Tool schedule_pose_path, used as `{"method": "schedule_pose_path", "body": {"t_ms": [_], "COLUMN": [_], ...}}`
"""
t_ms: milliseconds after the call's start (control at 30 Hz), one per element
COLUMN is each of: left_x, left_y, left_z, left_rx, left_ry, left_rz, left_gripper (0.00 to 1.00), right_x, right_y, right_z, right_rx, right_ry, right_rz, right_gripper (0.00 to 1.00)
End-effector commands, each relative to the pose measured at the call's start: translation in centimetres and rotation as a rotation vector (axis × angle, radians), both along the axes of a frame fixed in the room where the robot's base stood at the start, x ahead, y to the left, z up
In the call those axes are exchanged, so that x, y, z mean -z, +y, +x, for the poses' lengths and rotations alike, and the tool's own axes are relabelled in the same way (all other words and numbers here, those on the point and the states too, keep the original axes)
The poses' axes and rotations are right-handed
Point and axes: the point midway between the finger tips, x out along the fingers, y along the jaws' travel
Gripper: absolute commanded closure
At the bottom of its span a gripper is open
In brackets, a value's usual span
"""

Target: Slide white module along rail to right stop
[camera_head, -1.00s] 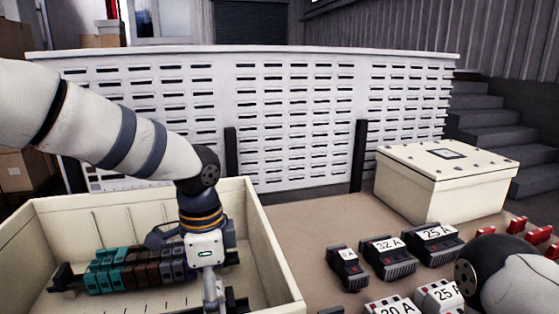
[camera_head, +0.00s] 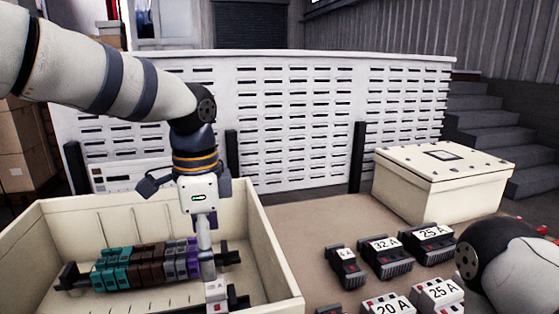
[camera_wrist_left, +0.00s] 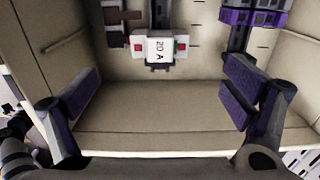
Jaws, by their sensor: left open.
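The rail's stops are hard to make out. My right gripper is out of view; only part of my right arm shows.
Another rail in the cream box (camera_head: 275,250) carries teal, brown, grey and purple modules (camera_head: 145,264). Black breakers (camera_head: 385,257) and white breakers (camera_head: 437,294) stand on the table to the right. A lidded cream box (camera_head: 440,190) stands behind them.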

Motion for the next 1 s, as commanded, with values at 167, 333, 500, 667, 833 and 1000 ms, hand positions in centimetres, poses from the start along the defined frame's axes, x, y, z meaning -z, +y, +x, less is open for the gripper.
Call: {"method": "schedule_pose_path", "body": {"t_ms": [167,333,500,667,833,1000], "left_x": [-3.1,-6.1,-9.3,-11.6,-12.1,-12.1], "left_y": [0.1,0.2,0.3,0.4,0.5,0.5], "left_z": [0.1,0.0,0.0,-0.1,-0.2,-0.2], "left_rx": [-0.001,-0.001,-0.001,-0.001,0.000,0.000], "left_ry": [0.001,0.001,0.001,0.004,0.005,0.005], "left_rz": [-0.001,-0.001,-0.001,-0.001,0.000,0.000], "left_gripper": [0.05,0.05,0.05,0.05,0.05,0.05], "right_x": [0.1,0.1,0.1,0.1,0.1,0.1], "right_y": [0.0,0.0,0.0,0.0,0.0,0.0], "right_z": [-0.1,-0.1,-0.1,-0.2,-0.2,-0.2], "right_rx": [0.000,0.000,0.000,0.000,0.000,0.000], "right_ry": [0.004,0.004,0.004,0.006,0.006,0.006], "right_rz": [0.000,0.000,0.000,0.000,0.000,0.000], "right_gripper": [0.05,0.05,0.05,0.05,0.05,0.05]}}
